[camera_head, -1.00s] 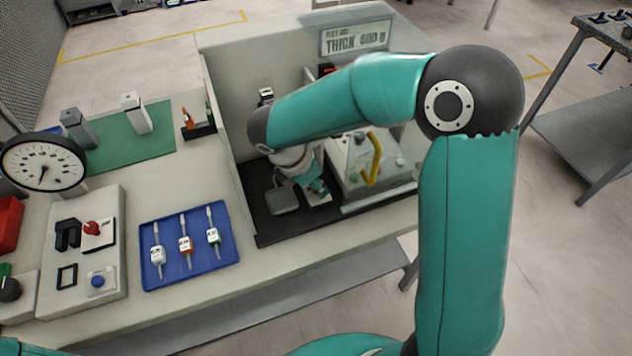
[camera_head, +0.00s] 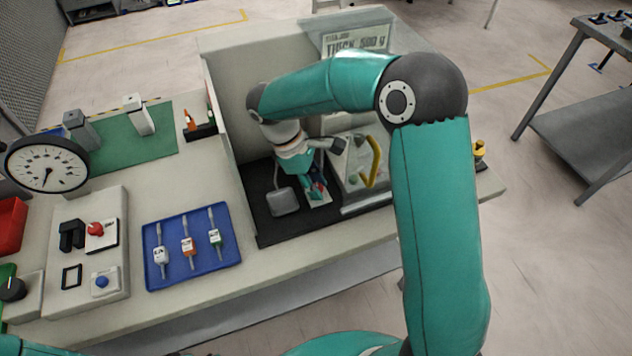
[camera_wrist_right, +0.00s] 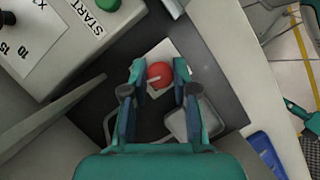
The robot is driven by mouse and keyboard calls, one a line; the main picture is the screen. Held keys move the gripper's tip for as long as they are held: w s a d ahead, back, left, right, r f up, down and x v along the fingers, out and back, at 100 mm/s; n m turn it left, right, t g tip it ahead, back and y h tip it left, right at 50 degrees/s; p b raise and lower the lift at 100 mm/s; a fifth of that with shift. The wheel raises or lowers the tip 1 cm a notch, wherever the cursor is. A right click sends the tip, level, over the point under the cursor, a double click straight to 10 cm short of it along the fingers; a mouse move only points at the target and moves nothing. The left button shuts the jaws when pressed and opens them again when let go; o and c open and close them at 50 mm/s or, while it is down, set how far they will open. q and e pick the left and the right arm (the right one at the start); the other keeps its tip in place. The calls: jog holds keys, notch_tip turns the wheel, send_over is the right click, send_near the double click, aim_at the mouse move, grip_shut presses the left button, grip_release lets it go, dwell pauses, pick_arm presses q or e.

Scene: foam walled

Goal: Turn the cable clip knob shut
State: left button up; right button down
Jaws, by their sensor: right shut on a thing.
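The round red knob (camera_wrist_right: 160,74) with a pale pointer mark sits on a white plate (camera_wrist_right: 181,52) in the right wrist view. My right gripper (camera_wrist_right: 158,78) points down at it, one finger on each side, and is shut on the knob. In the head view the right gripper (camera_head: 318,190) is over the white plate (camera_head: 321,202) inside the walled bay, and the knob is mostly hidden by the fingers. I cannot make out a cable or clip jaw at the knob. My left gripper is not in view.
A grey pad (camera_head: 283,202) lies just left of the gripper on the black mat (camera_head: 262,225). A box with a yellow handle (camera_head: 373,160) and green START button (camera_wrist_right: 107,6) stands close on the right. Bay walls (camera_head: 232,100) enclose the space. A blue tray (camera_head: 190,273) lies outside.

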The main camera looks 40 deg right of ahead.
jog(key=shift+w+r+m, duration=0.1)
jog(key=shift+m, duration=0.6)
jog(key=c, duration=0.9)
grip_release()
jog(key=shift+y, duration=0.3)
jog(key=shift+v, duration=3.65)
jog(key=shift+w, duration=0.1)
